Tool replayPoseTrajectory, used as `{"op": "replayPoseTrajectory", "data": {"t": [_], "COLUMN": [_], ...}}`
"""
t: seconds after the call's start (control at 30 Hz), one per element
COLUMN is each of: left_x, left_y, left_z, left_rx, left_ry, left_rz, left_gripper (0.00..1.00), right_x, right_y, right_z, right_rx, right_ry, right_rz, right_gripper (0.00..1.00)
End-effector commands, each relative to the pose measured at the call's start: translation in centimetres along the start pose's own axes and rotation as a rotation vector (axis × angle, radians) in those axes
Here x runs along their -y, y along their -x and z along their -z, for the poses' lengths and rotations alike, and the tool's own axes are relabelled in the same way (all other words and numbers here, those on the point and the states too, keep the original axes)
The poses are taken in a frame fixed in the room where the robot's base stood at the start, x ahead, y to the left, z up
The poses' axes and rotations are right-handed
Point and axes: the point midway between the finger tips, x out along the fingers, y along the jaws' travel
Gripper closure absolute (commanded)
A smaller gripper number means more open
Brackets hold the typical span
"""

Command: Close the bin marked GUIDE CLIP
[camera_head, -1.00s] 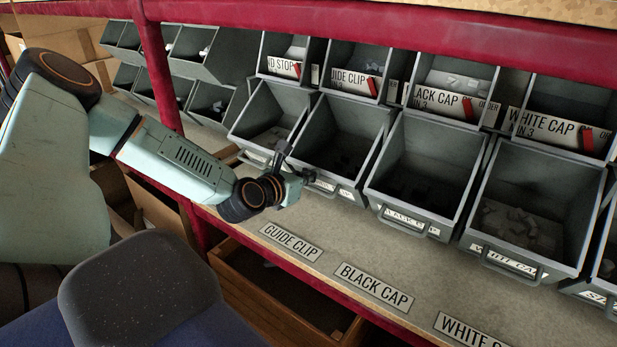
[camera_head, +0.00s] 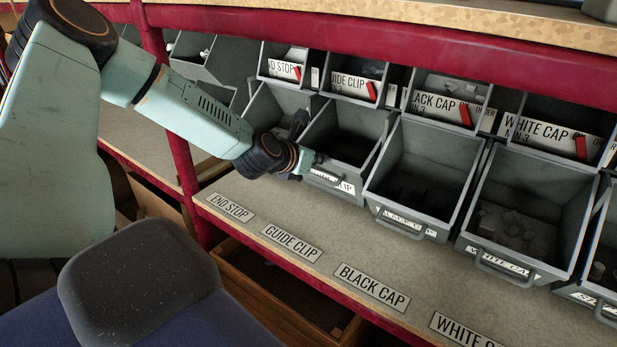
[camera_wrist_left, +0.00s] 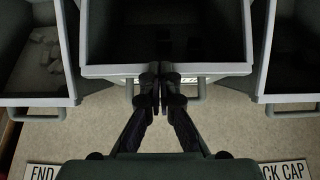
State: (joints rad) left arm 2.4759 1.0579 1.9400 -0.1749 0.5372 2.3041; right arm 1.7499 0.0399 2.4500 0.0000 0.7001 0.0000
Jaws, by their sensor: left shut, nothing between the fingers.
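The lower GUIDE CLIP bin (camera_head: 349,184) is a grey open-topped bin, pulled forward and tilted, with a dark inside. Its front label is partly hidden by my left gripper. My left gripper (camera_head: 318,158) is shut and empty at the bin's front. In the left wrist view the fingertips (camera_wrist_left: 157,84) are at the middle of the bin's front rim (camera_wrist_left: 210,69), over part of the label; I cannot tell whether they touch. The bin handle shows on both sides of the fingers. A GUIDE CLIP shelf label (camera_head: 291,243) lies below the bin. My right gripper is not in view.
The BLACK CAP bin (camera_head: 446,190) stands open to the right, with the WHITE CAP bin (camera_head: 568,235) beyond it. The END STOP bin (camera_head: 262,108) is to the left, partly behind my arm. The shelf strip below the bins is clear.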

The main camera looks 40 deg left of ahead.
Motion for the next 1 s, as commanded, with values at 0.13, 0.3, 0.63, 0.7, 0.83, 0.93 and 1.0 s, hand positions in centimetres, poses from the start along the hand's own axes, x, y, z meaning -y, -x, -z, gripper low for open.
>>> {"op": "replayPoseTrajectory", "data": {"t": [0.13, 0.3, 0.63, 0.7, 0.83, 0.93, 1.0], "left_x": [0.0, 0.0, 0.0, 0.0, 0.0, 0.0, 0.0], "left_y": [-0.3, -0.8, -1.7, -1.9, -2.0, -2.1, -2.2], "left_z": [-1.3, -2.3, -3.5, -3.7, -4.0, -4.2, -4.4], "left_rx": [-0.096, -0.156, -0.194, -0.194, -0.194, -0.193, -0.192], "left_ry": [-0.006, -0.005, -0.002, -0.001, -0.001, -0.002, -0.002], "left_rz": [-0.001, -0.001, -0.001, -0.001, 0.0, -0.001, -0.001], "left_gripper": [1.0, 1.0, 1.0, 1.0, 1.0, 1.0, 1.0], "right_x": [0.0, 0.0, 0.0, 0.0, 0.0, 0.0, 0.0], "right_y": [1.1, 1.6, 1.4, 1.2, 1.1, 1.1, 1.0], "right_z": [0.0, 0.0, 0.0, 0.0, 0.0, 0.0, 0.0], "right_rx": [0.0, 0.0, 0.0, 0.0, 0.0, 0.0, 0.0], "right_ry": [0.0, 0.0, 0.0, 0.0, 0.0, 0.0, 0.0], "right_rz": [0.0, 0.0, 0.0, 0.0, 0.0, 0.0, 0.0], "right_gripper": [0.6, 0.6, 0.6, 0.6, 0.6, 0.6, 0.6]}}
